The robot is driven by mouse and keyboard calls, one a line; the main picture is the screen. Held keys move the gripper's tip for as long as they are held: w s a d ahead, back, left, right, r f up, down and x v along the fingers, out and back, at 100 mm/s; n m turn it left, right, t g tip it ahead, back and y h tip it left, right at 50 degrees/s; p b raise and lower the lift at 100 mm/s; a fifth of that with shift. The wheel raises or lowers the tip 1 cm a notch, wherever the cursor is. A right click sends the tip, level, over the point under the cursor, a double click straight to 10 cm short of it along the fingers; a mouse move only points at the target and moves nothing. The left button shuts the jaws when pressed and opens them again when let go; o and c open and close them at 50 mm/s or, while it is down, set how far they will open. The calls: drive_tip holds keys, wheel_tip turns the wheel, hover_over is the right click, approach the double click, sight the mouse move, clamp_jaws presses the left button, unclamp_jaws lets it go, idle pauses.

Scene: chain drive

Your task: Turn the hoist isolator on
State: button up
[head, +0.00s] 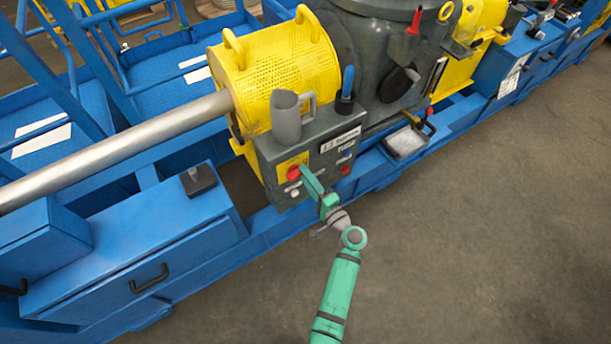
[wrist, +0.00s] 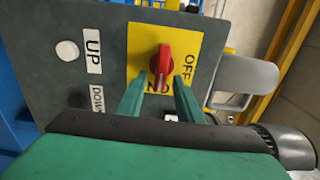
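The isolator is a red rotary knob (wrist: 161,66) on a yellow plate (wrist: 139,42), set in a grey control panel (wrist: 110,25). In the wrist view "OFF" reads along the plate's right side, and a label at its lower edge is partly hidden by my fingers. The knob's grip bar runs roughly up and down there. The knob also shows in the head view (head: 293,174). My gripper (wrist: 159,82) is open, with one green finger to each side just below the knob. I cannot tell whether the fingers touch it.
A white button (wrist: 67,50) labelled "UP" and a dark button marked "DOWN" share the panel. A grey jug (head: 286,118) stands on top beside a blue-handled tool (head: 347,85). The yellow guard (head: 290,65) rises behind. The floor (head: 480,220) in front is clear.

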drive_tip(key=v, duration=1)
drive_tip(key=shift+s, duration=0.15)
drive_tip(key=s+a+f+n+g+h, duration=0.2)
drive_tip(key=s+f+h, duration=0.25)
drive_tip(key=s, duration=0.45)
drive_tip(key=s+a+f+n+g+h, duration=0.1)
drive_tip(key=s+a+f+g+h, duration=0.15)
drive_tip(key=s+f, duration=0.55)
drive_tip(key=s+a+r+n+t, duration=0.1)
drive_tip(key=s+r+n, duration=0.2)
drive_tip(key=s+r, duration=0.2)
drive_tip(key=s+a+r+n+t+h, duration=0.1)
drive_tip(key=s+r, duration=0.4)
drive_tip(key=r, duration=0.6)
drive_tip(key=s+a+r+n+t+h, duration=0.1)
drive_tip(key=s+r+n+t, duration=0.1)
drive_tip(key=s+r+n, duration=0.3)
wheel_tip(320, 180, up, 3)
